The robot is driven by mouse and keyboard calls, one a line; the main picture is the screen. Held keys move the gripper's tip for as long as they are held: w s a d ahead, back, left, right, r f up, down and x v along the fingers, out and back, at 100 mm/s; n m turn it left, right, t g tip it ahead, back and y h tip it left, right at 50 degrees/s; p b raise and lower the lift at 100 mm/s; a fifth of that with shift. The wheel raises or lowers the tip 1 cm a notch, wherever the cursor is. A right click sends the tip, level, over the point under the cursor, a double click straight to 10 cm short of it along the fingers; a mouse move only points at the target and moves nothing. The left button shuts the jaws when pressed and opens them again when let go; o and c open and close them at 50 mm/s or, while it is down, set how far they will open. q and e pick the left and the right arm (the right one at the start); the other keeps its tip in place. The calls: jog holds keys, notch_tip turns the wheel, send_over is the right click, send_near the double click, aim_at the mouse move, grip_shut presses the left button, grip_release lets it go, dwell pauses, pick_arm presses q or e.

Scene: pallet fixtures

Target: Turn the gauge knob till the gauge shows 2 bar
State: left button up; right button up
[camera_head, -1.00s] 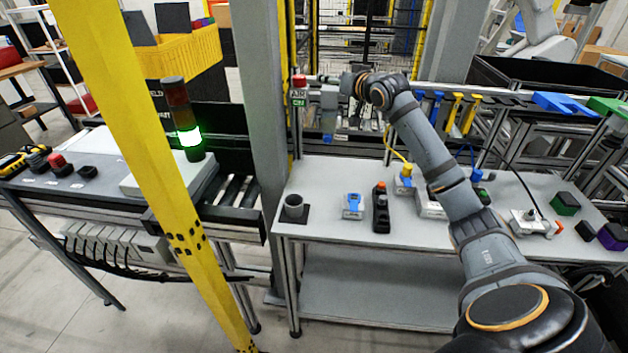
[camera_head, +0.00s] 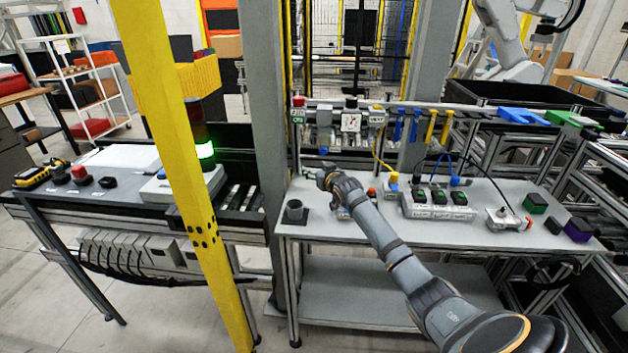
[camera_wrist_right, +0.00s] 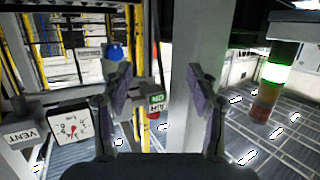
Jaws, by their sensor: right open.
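The gauge (camera_head: 351,122) is a small white square dial on the rail behind the bench; it also shows in the right wrist view (camera_wrist_right: 72,127), which is upside down. A red mark shows on the dial, but I cannot read its value. A black knob (camera_head: 351,103) sits just above the gauge in the head view. My right gripper (camera_wrist_right: 160,85) is open and empty, apart from the gauge and knob. In the head view its wrist is low and left of the gauge, and its fingers are hard to make out. My left gripper is out of view.
An AIR ON unit (camera_head: 298,115) with a red cap is left of the gauge; a VENT unit (camera_head: 376,118) is right. A blue part (camera_wrist_right: 115,50) is near the gripper. A grey post (camera_head: 268,130) stands left. The bench (camera_head: 330,228) holds a cup and switch boxes.

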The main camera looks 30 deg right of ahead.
jog(key=shift+s+a+f, duration=0.3)
jog(key=shift+a+f, duration=0.15)
jog(key=shift+f, duration=0.35)
